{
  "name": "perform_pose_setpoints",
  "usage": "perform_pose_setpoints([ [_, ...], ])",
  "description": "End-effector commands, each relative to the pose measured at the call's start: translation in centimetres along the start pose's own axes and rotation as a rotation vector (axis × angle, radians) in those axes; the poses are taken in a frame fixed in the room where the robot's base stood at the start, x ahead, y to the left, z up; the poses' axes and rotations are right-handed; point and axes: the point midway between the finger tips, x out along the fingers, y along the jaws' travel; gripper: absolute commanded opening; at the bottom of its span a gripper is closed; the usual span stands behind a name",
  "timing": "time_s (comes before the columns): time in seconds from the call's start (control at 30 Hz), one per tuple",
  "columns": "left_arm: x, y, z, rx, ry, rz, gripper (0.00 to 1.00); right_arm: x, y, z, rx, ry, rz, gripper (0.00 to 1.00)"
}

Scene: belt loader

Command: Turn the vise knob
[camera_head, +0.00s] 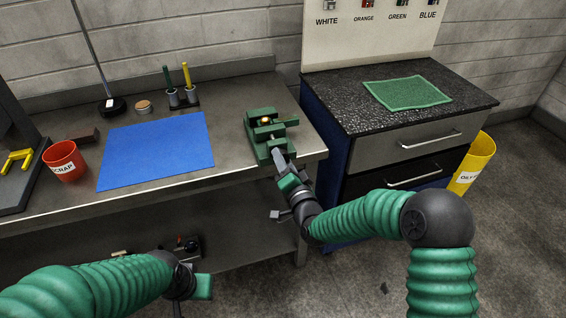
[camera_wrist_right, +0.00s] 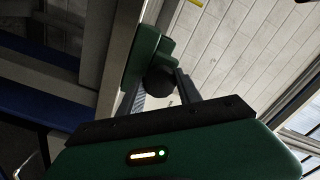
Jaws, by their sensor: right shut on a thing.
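The green vise (camera_head: 259,131) stands at the right end of the steel workbench. My right gripper (camera_head: 279,156) reaches its front side from the lower right. In the right wrist view a dark round knob (camera_wrist_right: 160,82) sits between the two fingers of the right gripper (camera_wrist_right: 162,90), in front of the green vise body (camera_wrist_right: 141,57). The right gripper is shut on this knob. In the head view the knob is mostly hidden by the gripper. My left gripper (camera_head: 198,287) is low in front of the bench, far from the vise; its fingers do not show clearly.
A blue mat (camera_head: 157,150) lies left of the vise, with a red scrap cup (camera_head: 64,161) and a pen holder (camera_head: 182,97) around it. A dark-topped cabinet (camera_head: 345,112) with a green cloth (camera_head: 407,93) stands right of the bench. A yellow bin (camera_head: 474,162) is beyond it.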

Motion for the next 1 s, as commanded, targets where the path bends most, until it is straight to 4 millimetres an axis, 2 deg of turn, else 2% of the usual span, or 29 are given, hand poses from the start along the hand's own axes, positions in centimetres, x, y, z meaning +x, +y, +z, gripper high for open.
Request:
perform_pose_setpoints([
  [0.03,0.17,0.0,0.04,0.0,0.0,0.0,0.36,-0.15,0.5,0.35,0.016,-0.008,0.009,0.0],
  [0.67,0.28,0.0,0.07,0.0,0.0,0.0,0.36,-0.15,0.5,0.39,0.066,-0.009,0.011,0.0],
  [0.7,0.28,0.0,0.07,0.0,0.0,0.0,0.36,-0.15,0.5,0.39,0.066,-0.009,0.011,0.45],
  [0.83,0.28,0.0,0.07,0.0,0.0,0.0,0.36,-0.12,0.39,0.28,0.065,-0.006,0.008,0.62],
  [1.0,0.26,0.0,0.06,0.0,0.0,0.0,0.36,-0.08,0.24,0.16,0.064,-0.003,0.005,0.63],
])
